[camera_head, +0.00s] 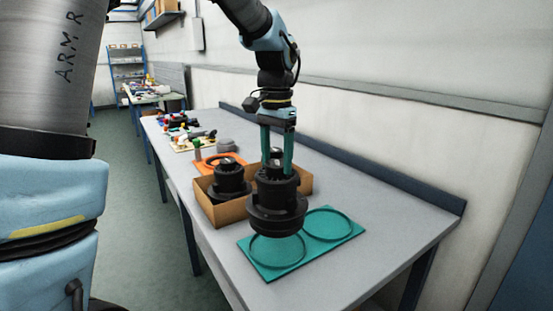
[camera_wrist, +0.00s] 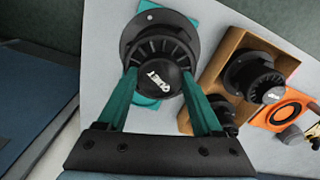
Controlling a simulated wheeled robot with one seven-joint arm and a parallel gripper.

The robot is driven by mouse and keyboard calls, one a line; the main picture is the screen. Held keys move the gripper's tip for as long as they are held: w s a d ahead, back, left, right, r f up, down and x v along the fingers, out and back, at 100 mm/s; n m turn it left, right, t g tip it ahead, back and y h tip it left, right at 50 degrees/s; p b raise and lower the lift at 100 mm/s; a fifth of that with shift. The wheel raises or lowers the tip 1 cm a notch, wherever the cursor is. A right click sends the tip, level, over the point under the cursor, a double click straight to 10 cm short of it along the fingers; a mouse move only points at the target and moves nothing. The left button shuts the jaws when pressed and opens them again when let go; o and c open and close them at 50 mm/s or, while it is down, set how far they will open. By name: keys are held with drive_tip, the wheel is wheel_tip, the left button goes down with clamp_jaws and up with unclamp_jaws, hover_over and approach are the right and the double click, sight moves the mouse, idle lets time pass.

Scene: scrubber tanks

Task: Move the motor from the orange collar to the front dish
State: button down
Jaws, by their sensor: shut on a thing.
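My gripper (camera_head: 277,172) has its teal fingers shut on a black finned motor (camera_head: 277,210). The motor is upright with its wide flange at the bottom, and appears to hang above the teal dish plate (camera_head: 249,262). That plate has two round raised rings side by side; the motor partly covers the nearer left ring. In the wrist view the motor (camera_wrist: 158,48) sits between the fingertips, its domed top facing the camera. The orange collar (camera_wrist: 285,113) lies beyond the box and shows no motor in it in the wrist view; in the head view the collar (camera_head: 208,168) is partly hidden.
An open cardboard box (camera_head: 222,212) beside the teal plate holds other black motors (camera_head: 230,180). Further back are a pale board with coloured parts (camera_head: 190,142) and more clutter. A low blue edge (camera_head: 400,180) runs along the wall. The table's near right end is clear.

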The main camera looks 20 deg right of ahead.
sight(277, 176)
drive_tip(key=shift+w+d, duration=0.2)
drive_tip(key=shift+w, duration=0.05)
drive_tip(key=shift+f+b, duration=2.2)
drive_tip(key=shift+f, duration=0.7)
drive_tip(key=shift+f+b, duration=0.3)
drive_tip(key=shift+f, duration=1.1)
idle(0.6)
drive_tip(key=shift+c, duration=1.4)
unclamp_jaws()
drive_tip(key=shift+s, duration=0.1)
drive_tip(key=shift+o, duration=1.4)
drive_tip(key=shift+a, duration=0.1)
drive_tip(key=shift+f, duration=0.15)
